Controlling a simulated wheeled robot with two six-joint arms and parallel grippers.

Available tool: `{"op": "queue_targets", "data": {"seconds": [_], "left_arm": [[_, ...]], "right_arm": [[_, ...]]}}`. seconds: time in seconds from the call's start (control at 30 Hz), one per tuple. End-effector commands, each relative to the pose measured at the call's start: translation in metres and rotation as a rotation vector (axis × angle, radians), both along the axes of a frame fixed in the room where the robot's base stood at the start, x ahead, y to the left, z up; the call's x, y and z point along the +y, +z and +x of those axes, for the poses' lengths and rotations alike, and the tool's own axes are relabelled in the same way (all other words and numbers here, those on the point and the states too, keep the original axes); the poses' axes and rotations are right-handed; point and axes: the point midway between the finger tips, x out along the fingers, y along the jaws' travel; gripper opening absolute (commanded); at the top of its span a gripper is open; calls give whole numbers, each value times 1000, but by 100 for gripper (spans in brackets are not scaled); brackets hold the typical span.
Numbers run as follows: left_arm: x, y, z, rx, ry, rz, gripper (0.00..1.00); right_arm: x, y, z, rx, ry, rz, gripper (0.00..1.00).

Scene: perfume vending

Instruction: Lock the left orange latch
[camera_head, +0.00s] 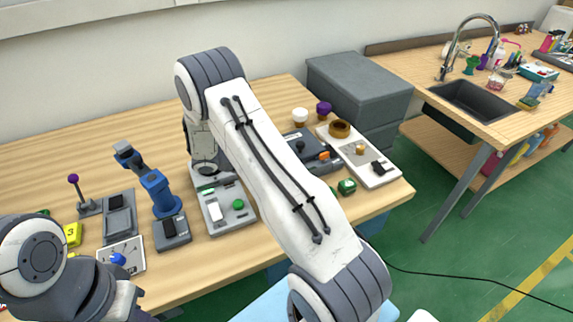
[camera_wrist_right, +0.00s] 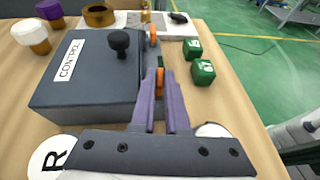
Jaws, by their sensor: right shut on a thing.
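The grey control box (camera_head: 311,143) sits on the wooden table, partly hidden behind my right arm in the head view. In the right wrist view the box (camera_wrist_right: 90,75) carries a "CONTROL" label and a black knob (camera_wrist_right: 119,42). The left orange latch (camera_wrist_right: 160,82) is on its front side, between the purple fingers of my right gripper (camera_wrist_right: 159,85), which is shut on it. The right orange latch (camera_wrist_right: 153,35) is farther along the same side; it also shows in the head view (camera_head: 323,155). My left gripper is out of view.
Green cubes (camera_wrist_right: 203,72) lie close to the box's front. A white tray (camera_head: 375,170) with a brown ring is to the right, white and purple cups (camera_head: 300,117) behind. A blue device (camera_head: 160,195) and several panels stand to the left.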

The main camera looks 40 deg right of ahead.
Motion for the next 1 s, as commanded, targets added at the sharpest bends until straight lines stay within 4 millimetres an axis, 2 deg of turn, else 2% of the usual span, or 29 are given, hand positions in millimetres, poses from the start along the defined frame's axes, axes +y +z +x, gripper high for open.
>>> {"op": "queue_targets", "data": {"seconds": [0.63, 1.0], "left_arm": [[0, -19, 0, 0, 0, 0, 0], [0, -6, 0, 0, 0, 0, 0]], "right_arm": [[-7, -2, 9, -2, -588, 1, 0], [-10, 2, 11, 0, -827, 2, 0]]}}
